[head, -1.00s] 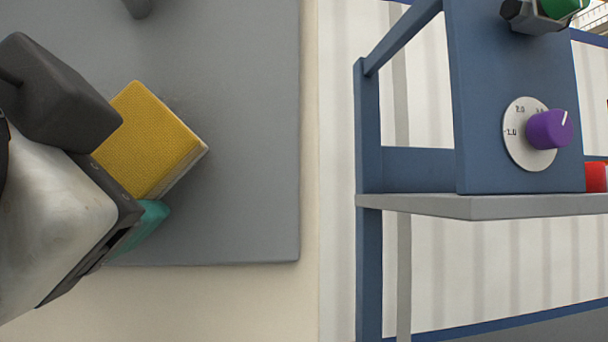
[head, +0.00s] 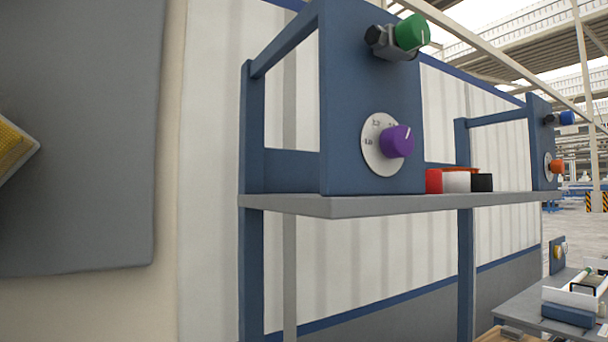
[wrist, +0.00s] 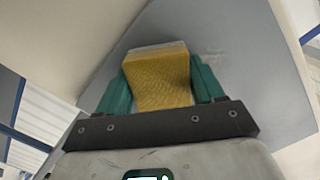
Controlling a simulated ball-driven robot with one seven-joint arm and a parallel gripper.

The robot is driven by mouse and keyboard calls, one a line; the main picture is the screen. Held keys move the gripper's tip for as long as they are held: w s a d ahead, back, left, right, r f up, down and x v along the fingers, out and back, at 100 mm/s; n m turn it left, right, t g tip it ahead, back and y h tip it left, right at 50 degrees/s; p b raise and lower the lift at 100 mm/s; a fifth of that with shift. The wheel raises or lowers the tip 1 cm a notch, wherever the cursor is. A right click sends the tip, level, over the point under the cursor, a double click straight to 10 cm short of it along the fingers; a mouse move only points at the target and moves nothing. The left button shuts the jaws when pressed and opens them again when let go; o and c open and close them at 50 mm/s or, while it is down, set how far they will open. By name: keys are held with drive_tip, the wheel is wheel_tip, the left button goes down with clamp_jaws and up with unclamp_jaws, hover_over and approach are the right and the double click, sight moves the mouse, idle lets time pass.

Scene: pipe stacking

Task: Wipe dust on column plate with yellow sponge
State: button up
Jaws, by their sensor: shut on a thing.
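The yellow sponge (wrist: 158,85) with a paler far layer is between the two teal fingers of my gripper (wrist: 158,80) in the wrist view. My gripper is shut on it. The grey column plate (wrist: 235,65) lies beyond the sponge in that view; I cannot tell whether they touch. A faint light smudge shows on the plate to the right of the sponge. In the head view, only a corner of the sponge (head: 12,145) shows at the left edge, in front of the plate (head: 95,130). My gripper is out of the head view.
A blue frame with a grey shelf (head: 400,204) stands right of the column. It bears a purple knob (head: 396,141), a green knob (head: 411,33) and small red, white and black blocks (head: 458,181). A table (head: 520,310) with items is at lower right.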

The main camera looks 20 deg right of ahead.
drive_tip(key=d, duration=0.2)
drive_tip(key=d+m, duration=0.1)
drive_tip(key=d, duration=0.1)
drive_tip(key=d+r+m+t+h, duration=0.1)
drive_tip(key=d, duration=0.1)
drive_tip(key=shift+d+r, duration=0.1)
drive_tip(key=shift+d, duration=0.3)
drive_tip(key=shift+w+a+m, duration=0.1)
drive_tip(key=shift+a+m, duration=0.2)
drive_tip(key=shift+a, duration=0.8)
drive_tip(key=shift+s+a, duration=0.15)
drive_tip(key=shift+a, duration=0.6)
drive_tip(key=shift+s+a, duration=0.15)
drive_tip(key=shift+a, duration=0.6)
drive_tip(key=shift+s+a, duration=0.95)
drive_tip(key=shift+a, duration=3.6)
drive_tip(key=shift+w+d+r+p, duration=0.25)
drive_tip(key=shift+d+r+p, duration=0.1)
drive_tip(key=shift+d, duration=0.3)
drive_tip(key=shift+w+d+r+p, duration=0.25)
drive_tip(key=shift+d+r, duration=0.05)
drive_tip(key=shift+d, duration=0.3)
drive_tip(key=shift+w+d+r+p, duration=0.25)
drive_tip(key=shift+d+r+p, duration=0.1)
drive_tip(key=shift+d, duration=0.3)
